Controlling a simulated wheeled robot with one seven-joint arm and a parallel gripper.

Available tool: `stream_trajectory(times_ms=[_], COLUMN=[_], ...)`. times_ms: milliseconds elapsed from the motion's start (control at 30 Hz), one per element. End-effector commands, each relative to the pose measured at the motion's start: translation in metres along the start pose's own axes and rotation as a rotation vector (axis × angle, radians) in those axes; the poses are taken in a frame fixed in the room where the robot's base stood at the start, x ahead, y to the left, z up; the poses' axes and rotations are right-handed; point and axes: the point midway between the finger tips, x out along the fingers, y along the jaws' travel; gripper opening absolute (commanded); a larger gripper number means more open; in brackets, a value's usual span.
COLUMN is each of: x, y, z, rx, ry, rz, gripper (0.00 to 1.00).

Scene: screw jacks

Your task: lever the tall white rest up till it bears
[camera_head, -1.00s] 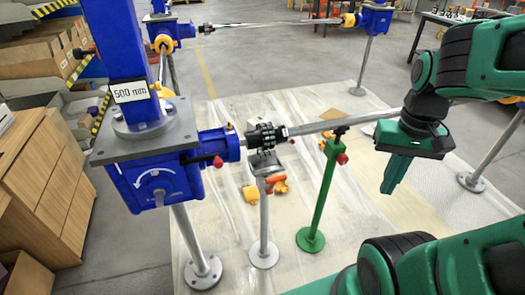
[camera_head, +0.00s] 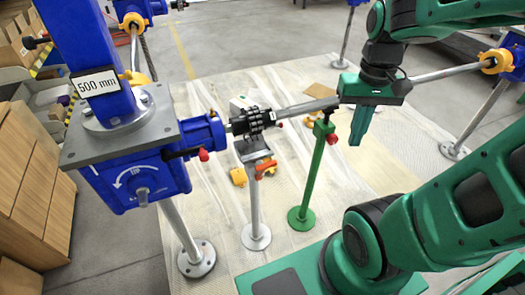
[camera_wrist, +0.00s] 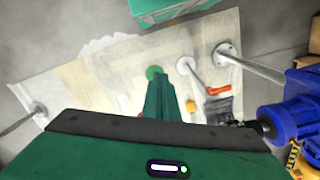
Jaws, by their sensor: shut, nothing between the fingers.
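The tall white rest (camera_head: 255,205) stands on a round foot, with a grey head (camera_head: 251,148) below the black coupling (camera_head: 253,122) on the shaft. I cannot tell whether the head touches it. An orange-red lever (camera_head: 265,167) sits just under the head; it also shows in the wrist view (camera_wrist: 218,90). A green rest (camera_head: 313,180) with a red knob stands to its right. My gripper (camera_head: 357,138) is shut and empty, pointing down, right of both rests and apart from the lever. In the wrist view my gripper's green fingers (camera_wrist: 160,88) are together.
A blue screw jack (camera_head: 140,175) with a "500 mm" label stands at left, on a steel leg. The grey shaft (camera_head: 305,108) runs right from it, behind my gripper. Yellow pieces (camera_head: 238,177) lie near the white rest. The pale mat (camera_head: 200,110) has free room behind.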

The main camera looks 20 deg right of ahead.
Motion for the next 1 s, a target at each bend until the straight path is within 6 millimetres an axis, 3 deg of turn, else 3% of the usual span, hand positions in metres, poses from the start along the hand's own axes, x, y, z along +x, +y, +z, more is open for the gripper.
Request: stream_trajectory(times_ms=[100,300,500,600,767,1000], x=[0.003,0.020,0.045,0.055,0.064,0.088], y=[-0.038,-0.114,-0.184,-0.208,-0.226,-0.226], z=[-0.035,-0.081,-0.104,-0.109,-0.111,-0.108], rx=[-0.094,-0.248,-0.370,-0.410,-0.439,-0.442], ry=[-0.024,-0.060,-0.095,-0.105,-0.115,-0.119], rz=[0.014,0.027,0.032,0.031,0.031,0.031], gripper=[0.00,0.00,0.00,0.00,0.00,0.00])
